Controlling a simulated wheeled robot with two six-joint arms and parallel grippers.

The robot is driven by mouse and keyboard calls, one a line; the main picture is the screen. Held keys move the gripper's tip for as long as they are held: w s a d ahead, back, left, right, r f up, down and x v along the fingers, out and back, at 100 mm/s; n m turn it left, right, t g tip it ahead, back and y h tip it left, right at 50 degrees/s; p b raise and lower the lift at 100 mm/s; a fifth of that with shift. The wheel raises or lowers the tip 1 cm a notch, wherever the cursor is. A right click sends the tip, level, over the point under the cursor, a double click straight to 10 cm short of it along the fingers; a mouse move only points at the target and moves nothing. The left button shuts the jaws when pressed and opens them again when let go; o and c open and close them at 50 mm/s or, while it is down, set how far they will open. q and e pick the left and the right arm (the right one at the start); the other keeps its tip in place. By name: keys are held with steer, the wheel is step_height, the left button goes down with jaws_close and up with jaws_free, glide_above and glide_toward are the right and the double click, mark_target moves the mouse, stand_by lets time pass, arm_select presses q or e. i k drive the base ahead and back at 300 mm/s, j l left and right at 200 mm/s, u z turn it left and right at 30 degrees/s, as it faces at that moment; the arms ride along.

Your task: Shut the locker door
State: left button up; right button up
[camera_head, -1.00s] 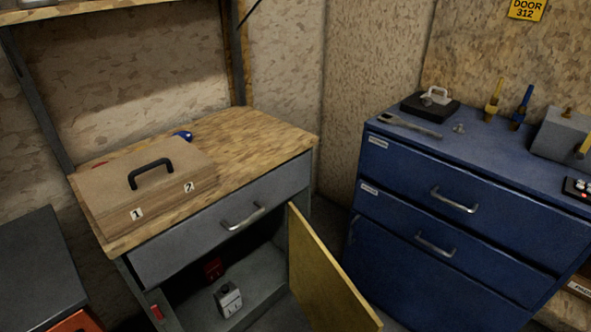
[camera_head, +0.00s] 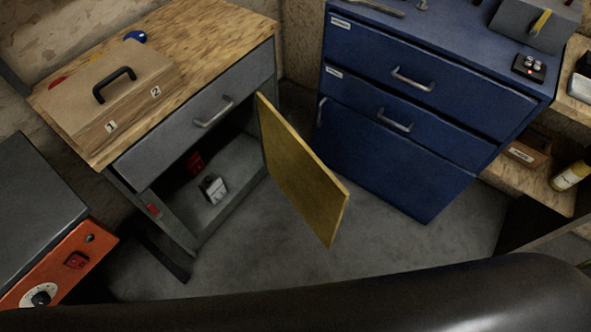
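The locker door (camera_head: 300,173) is a yellow panel hinged at the right side of the opening under the workbench. It stands wide open, swung out toward the floor in front. The grey locker (camera_head: 232,185) below the drawer is open to view, with a red item (camera_head: 195,162) and a small grey-white item (camera_head: 213,188) inside. Neither of my grippers shows in the head view. A dark rounded shape crosses the bottom of the view, and I cannot tell whether it is part of me.
A wooden box (camera_head: 88,113) with a black handle sits on the workbench (camera_head: 200,45). A blue cabinet (camera_head: 390,150) stands to the right of the door. An orange-fronted unit (camera_head: 60,270) stands at lower left. The grey floor (camera_head: 390,235) before the door is clear.

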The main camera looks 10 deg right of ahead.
mark_target(320, 198)
steer(key=l+u, duration=0.85)
steer(key=k+l+u, duration=0.1)
steer(key=l+u, duration=0.15)
steer(key=u, duration=0.2)
steer(key=k+l, duration=0.15)
steer(key=l, duration=0.25)
steer(key=k+l+u, duration=0.1)
steer(key=l, duration=0.3)
steer(key=k+l, duration=0.25)
steer(key=l, duration=0.15)
steer(key=k+l+u, duration=0.1)
steer(key=l, duration=0.3)
steer(key=k+l, duration=0.25)
steer(key=l, duration=0.15)
steer(key=k+u, duration=0.15)
steer(key=u, duration=0.2)
steer(key=k+j+u, duration=0.1)
steer(key=u, duration=0.3)
steer(key=k+j+u, duration=0.1)
steer(key=u, duration=0.25)
steer(key=j, duration=0.1)
